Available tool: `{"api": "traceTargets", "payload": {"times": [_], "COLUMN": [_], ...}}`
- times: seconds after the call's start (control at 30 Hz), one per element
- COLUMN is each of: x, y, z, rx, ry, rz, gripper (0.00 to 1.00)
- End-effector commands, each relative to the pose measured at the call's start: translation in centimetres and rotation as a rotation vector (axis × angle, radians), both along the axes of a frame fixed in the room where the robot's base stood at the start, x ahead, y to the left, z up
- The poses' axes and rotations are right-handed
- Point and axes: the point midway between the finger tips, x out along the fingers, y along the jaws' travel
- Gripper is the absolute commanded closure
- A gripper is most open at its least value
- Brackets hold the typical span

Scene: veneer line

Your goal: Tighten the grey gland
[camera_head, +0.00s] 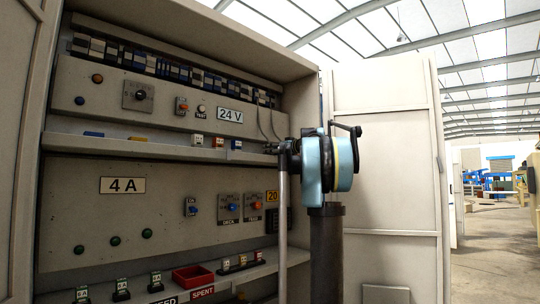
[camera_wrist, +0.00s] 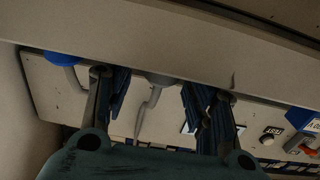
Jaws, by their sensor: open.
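The grey gland (camera_wrist: 160,79) shows in the wrist view under the edge of a beige panel, with a curved grey cable running from it. My gripper (camera_wrist: 157,92) is open. Its two blue-padded fingers stand one on each side of the gland, with a visible gap on both sides. A blue gland (camera_wrist: 62,58) sits to the left, just outside the left finger. In the head view my gripper (camera_head: 272,148) is at the right end of the cabinet's middle shelf, near two hanging cables. The grey gland cannot be made out there.
A shelf ledge (camera_head: 160,146) carries small coloured blocks. The 24 V sign (camera_head: 230,117) and a TEST button (camera_wrist: 270,134) are close to my gripper. A red bin (camera_head: 193,277) stands on the lower shelf. The cabinet door (camera_head: 385,180) is open at right.

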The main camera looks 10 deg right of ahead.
Motion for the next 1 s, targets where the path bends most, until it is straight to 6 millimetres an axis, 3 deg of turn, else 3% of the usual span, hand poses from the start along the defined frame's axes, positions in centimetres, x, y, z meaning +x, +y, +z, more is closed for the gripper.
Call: {"api": "traceTargets", "payload": {"times": [0.2, 0.5, 0.7, 1.0], "x": [1.2, 1.31, 1.3, 1.25], "y": [0.86, 0.91, 0.9, 0.92], "z": [-0.01, -0.01, -0.01, 0.0], "rx": [0.0, 0.0, 0.0, 0.0], "ry": [0.0, 0.0, 0.0, 0.0], "rz": [0.0, 0.0, 0.0, -0.014], "gripper": [0.49, 0.49, 0.94, 0.94]}}
